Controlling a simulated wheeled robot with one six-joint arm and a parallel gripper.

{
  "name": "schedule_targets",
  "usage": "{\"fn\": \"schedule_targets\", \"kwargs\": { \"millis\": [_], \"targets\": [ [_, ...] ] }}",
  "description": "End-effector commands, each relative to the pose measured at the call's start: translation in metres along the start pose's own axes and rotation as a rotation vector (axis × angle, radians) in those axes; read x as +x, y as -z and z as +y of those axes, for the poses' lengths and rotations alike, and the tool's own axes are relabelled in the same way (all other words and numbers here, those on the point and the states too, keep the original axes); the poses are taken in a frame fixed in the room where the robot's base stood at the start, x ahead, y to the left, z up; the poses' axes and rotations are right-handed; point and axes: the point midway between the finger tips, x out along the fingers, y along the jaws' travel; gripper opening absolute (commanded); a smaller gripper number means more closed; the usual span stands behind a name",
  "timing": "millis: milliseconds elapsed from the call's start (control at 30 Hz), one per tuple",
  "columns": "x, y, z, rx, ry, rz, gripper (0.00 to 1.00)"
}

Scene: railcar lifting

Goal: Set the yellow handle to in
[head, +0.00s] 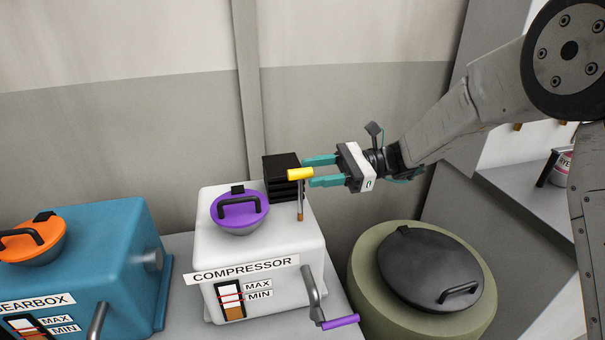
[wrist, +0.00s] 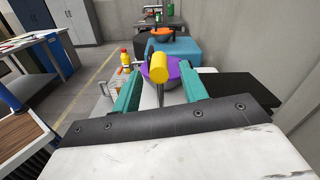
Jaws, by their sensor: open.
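The yellow handle (head: 300,174) is a short crossbar on top of a thin upright metal rod at the right side of the white compressor (head: 262,250). The rod shows a long length above the compressor top, with a brown part at its lower end. I cannot tell whether that end sits in the compressor. My gripper (head: 312,171) comes in level from the right, with its teal fingers open. In the wrist view the yellow handle (wrist: 158,67) lies between the two fingertips, with gaps on both sides.
A purple-lidded bowl (head: 240,209) sits on the compressor, with a black ribbed block (head: 283,178) behind. A purple-gripped crank (head: 338,321) hangs at the front right. The blue gearbox (head: 110,265) stands left, and a green drum with a dark lid (head: 365,275) stands right.

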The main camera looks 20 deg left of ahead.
Motion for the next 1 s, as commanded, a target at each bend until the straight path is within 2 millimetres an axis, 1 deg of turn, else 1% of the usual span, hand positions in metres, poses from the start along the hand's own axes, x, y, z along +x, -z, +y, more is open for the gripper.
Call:
{"fn": "schedule_targets", "kwargs": {
  "millis": [33,100,233,367,567,600,667,700,733,767,900,967,1000],
  "targets": [
    [0.009,0.000,0.000,0.000,-0.002,-0.001,0.43],
    [0.019,0.000,0.000,0.000,-0.002,0.000,0.43],
    [0.032,0.000,0.000,-0.001,-0.001,0.000,0.43],
    [0.037,0.000,0.000,-0.001,-0.001,0.000,0.43],
    [0.037,0.000,0.000,-0.001,0.000,0.001,0.43],
    [0.037,0.000,0.000,-0.001,0.000,0.001,0.38],
    [0.037,0.000,0.000,-0.001,-0.001,0.001,0.21],
    [0.037,0.000,0.000,-0.001,-0.001,0.001,0.10],
    [0.037,0.000,0.000,-0.001,0.000,0.001,0.01],
    [0.037,0.000,0.000,-0.001,0.000,0.001,0.00],
    [0.037,0.003,0.000,-0.001,0.000,0.001,0.00],
    [0.037,0.010,0.002,0.001,0.000,0.001,0.00],
    [0.037,0.017,0.003,0.001,0.000,0.001,0.00]
  ]
}}
